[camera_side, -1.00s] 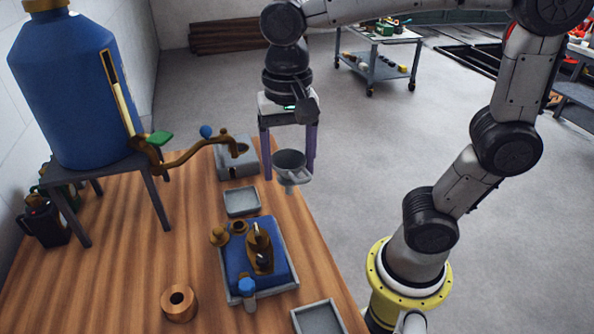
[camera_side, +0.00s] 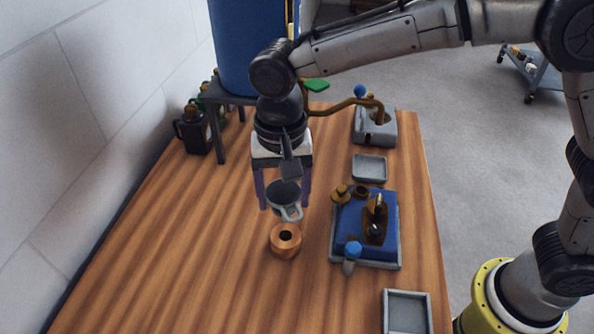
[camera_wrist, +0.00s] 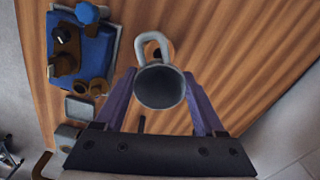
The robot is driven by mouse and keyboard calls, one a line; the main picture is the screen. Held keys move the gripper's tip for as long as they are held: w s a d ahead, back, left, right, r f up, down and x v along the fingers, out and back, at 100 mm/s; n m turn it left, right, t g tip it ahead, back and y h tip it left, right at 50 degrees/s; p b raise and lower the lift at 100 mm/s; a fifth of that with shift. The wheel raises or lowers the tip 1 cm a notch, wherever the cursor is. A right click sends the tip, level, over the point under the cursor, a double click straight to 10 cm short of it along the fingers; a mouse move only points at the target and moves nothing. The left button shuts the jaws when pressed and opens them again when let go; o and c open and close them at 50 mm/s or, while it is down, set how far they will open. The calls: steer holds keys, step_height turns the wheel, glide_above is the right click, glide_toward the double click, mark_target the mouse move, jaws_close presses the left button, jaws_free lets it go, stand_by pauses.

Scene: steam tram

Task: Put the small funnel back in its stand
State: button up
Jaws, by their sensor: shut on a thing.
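The small grey funnel (camera_side: 284,193), with a looped handle on its near side, is held upright between the purple fingers of my gripper (camera_side: 284,190). In the wrist view the funnel's dark round mouth (camera_wrist: 160,87) sits between the fingers, its handle toward the top. The round wooden stand (camera_side: 286,243), with a dark hole in its top, stands on the table just below and slightly nearer the side camera. The funnel appears above the stand and apart from it. In the wrist view the funnel and handle hide most of the stand. The funnel's spout is hard to make out.
A blue-lined tray (camera_side: 393,262) with brass parts and a blue-topped item lies right of the stand. Small grey trays (camera_side: 369,168) (camera_side: 408,312) lie beyond and nearer. A brass pipe (camera_side: 345,104) runs from the blue tank (camera_side: 240,50). The wooden table left of the stand is clear.

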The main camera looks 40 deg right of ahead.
steer(key=shift+f, duration=2)
steer(key=shift+f, duration=1.95)
stand_by(1.0)
steer(key=o, duration=1.5)
steer(key=shift+c, duration=0.2)
step_height(320, 180, up, 14)
steer(key=shift+f, duration=0.1)
